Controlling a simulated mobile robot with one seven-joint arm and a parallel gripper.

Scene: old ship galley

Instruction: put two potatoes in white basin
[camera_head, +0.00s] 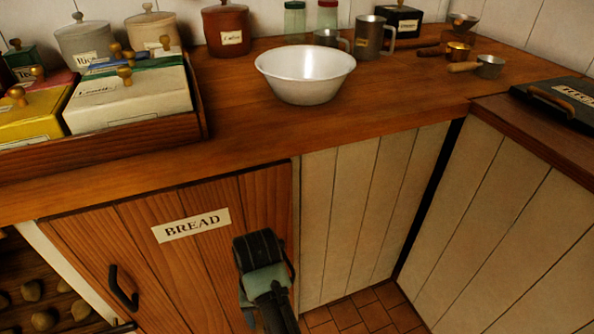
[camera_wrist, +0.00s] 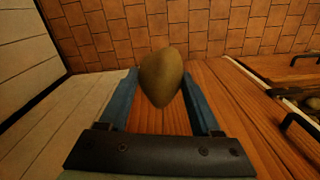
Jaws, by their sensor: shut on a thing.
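The white basin (camera_head: 305,88) stands on the wooden counter, upright, and its visible inside looks empty. My gripper (camera_head: 258,245) is in front of the bread cupboard door, below the counter top and apart from the basin. In the wrist view my gripper (camera_wrist: 160,92) is shut on a brown potato (camera_wrist: 160,78), held between its two blue fingers. That potato is hidden in the head view. Several other potatoes (camera_head: 43,320) lie on wooden shelving at the lower left.
The counter (camera_head: 235,105) has clear wood around the basin's front and left. A wooden tray (camera_head: 100,140) of labelled boxes stands at left. The bread door (camera_head: 190,262) has a projecting handle (camera_head: 122,290).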

